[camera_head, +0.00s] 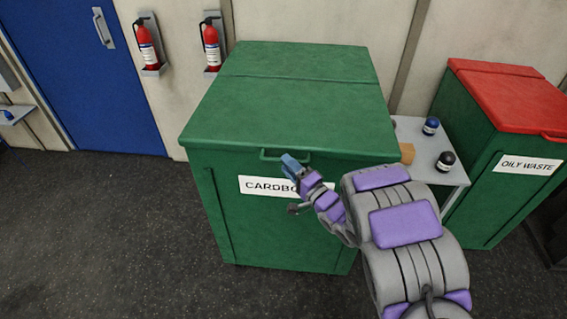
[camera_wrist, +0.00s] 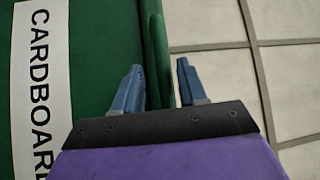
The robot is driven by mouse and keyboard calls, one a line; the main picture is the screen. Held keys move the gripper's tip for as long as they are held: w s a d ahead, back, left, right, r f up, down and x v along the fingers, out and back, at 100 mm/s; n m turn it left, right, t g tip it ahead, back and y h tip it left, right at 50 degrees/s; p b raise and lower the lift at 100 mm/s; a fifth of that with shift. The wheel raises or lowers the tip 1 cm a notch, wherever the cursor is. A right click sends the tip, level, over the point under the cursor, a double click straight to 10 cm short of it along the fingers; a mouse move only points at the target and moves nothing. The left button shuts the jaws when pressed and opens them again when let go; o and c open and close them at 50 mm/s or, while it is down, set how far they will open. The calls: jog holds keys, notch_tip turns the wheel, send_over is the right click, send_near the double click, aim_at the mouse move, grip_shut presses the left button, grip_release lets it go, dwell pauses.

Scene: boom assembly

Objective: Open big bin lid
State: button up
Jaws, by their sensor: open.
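The big green bin (camera_head: 215,215) stands in the middle of the head view, with a CARDBOARD label (camera_head: 262,187) on its front. Its green lid (camera_head: 290,112) lies flat and closed. A green handle (camera_head: 270,155) sticks out at the lid's front edge. My gripper (camera_head: 291,160) is at the right part of this handle, partly hiding it and the label. In the wrist view my gripper (camera_wrist: 160,66) is open, its two blue fingers on either side of a green bar (camera_wrist: 156,50), apparently the handle. I cannot tell whether either finger touches it.
A red-lidded OILY WASTE bin (camera_head: 490,130) stands on the right. A small grey table (camera_head: 428,168) with jars is between the bins. Two fire extinguishers (camera_head: 147,46) (camera_head: 212,46) hang on the wall beside a blue door (camera_head: 85,75). The dark floor (camera_head: 90,230) at left is clear.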

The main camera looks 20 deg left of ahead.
jog(key=shift+x, duration=1.2)
jog(key=shift+w+r, duration=0.1)
jog(key=shift+w, duration=0.05)
grip_shut()
